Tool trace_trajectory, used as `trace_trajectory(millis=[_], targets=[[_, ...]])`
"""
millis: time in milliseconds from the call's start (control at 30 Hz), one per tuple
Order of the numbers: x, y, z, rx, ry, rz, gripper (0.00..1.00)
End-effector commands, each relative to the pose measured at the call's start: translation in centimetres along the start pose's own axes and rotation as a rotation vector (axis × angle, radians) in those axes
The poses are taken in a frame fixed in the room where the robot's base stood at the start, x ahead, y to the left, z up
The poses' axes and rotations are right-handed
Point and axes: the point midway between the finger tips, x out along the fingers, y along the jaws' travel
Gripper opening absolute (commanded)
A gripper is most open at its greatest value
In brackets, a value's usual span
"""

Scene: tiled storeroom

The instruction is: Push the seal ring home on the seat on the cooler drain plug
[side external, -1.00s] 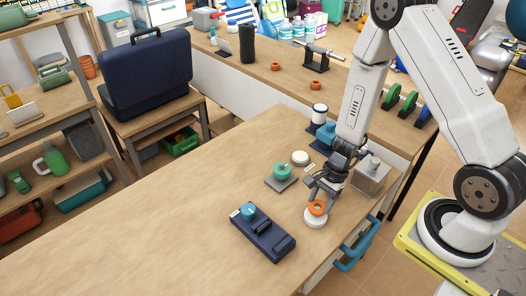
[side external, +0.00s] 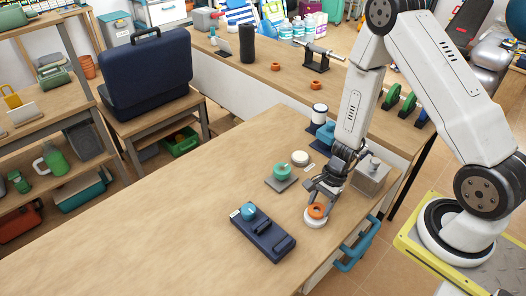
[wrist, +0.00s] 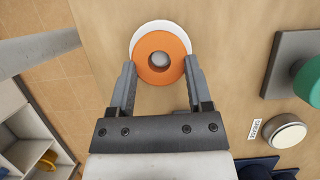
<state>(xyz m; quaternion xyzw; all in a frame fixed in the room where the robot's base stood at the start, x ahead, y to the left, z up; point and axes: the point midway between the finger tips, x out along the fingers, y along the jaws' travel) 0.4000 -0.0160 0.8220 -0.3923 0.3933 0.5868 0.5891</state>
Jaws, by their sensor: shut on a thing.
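The orange seal ring (wrist: 160,58) is between the two fingertips of my gripper (wrist: 160,72), which is shut on it. The ring sits over a white round base (wrist: 147,28), which I take as the drain plug. A grey rounded post (wrist: 159,60) shows through the ring's hole, so the ring is around or directly above it. In the side view the ring (side external: 317,210) is low over the white base (side external: 315,222), under my gripper (side external: 320,200). Whether the ring touches the base all round cannot be told.
A teal knob on a grey plate (side external: 282,174), a white disc (side external: 300,158) and a navy block with a blue knob (side external: 264,236) stand nearby. A grey metal box (side external: 371,176) is close on the right. The table's left part is clear.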

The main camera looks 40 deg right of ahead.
Motion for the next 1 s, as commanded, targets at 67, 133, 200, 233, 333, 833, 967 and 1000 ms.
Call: trace_trajectory(millis=[67,133,200,233,333,833,967,1000], targets=[[0.14,-0.01,-0.06,0.000,0.000,0.000,0.10],[0.26,0.00,-0.11,0.000,0.000,0.000,0.10],[0.38,0.02,-0.16,0.000,0.000,0.001,0.10],[0.43,0.02,-0.18,0.000,0.000,0.001,0.10],[0.60,0.04,-0.24,0.000,0.000,0.001,0.10],[1.02,0.04,-0.42,0.000,0.001,0.001,1.00],[1.02,0.04,-0.42,0.000,0.001,0.001,1.00],[1.00,0.04,-0.42,0.000,0.001,0.000,1.00]])
